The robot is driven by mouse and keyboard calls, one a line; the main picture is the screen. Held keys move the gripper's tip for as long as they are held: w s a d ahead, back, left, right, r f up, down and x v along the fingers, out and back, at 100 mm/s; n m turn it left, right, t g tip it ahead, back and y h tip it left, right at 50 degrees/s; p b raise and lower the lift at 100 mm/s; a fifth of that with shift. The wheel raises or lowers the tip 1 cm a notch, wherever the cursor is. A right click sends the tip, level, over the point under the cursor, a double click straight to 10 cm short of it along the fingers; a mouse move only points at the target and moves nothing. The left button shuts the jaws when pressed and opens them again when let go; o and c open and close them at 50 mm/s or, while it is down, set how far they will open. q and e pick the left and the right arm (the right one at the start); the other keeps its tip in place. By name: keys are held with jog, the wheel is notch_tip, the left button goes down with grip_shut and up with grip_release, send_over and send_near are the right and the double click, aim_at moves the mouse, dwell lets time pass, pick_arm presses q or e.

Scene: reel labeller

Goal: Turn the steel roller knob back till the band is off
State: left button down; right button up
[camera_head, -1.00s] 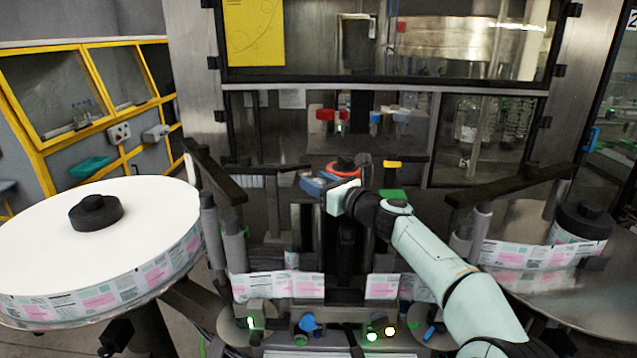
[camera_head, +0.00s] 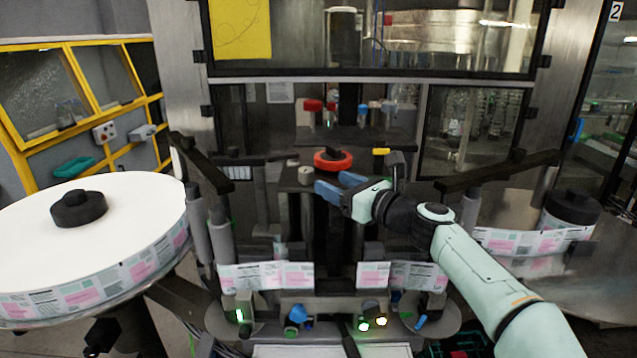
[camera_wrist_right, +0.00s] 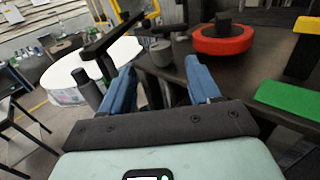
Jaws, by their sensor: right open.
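The steel roller knob (camera_head: 305,175) is a small grey cylinder standing upright on the dark machine top, left of centre. It also shows in the right wrist view (camera_wrist_right: 161,54), beyond the space between the fingers. My right gripper (camera_head: 336,185) has blue fingers and is open and empty. It is right of the knob, pointing towards it and apart from it. The printed label band (camera_head: 266,276) runs along the machine's front; a dark gap splits it from the stretch on the right (camera_head: 402,276). I cannot tell whether it touches the roller. My left gripper is out of view.
A red ring with a black hub (camera_head: 333,160) sits just behind the fingers. A yellow block (camera_head: 381,151) and a green pad (camera_wrist_right: 288,103) lie to its right. A large white label reel (camera_head: 130,225) stands at left. Dark guide arms flank the machine top.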

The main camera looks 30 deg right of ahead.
jog(key=v, duration=0.3)
jog(key=shift+s+d, duration=0.1)
jog(key=shift+s, duration=0.2)
dwell(0.3)
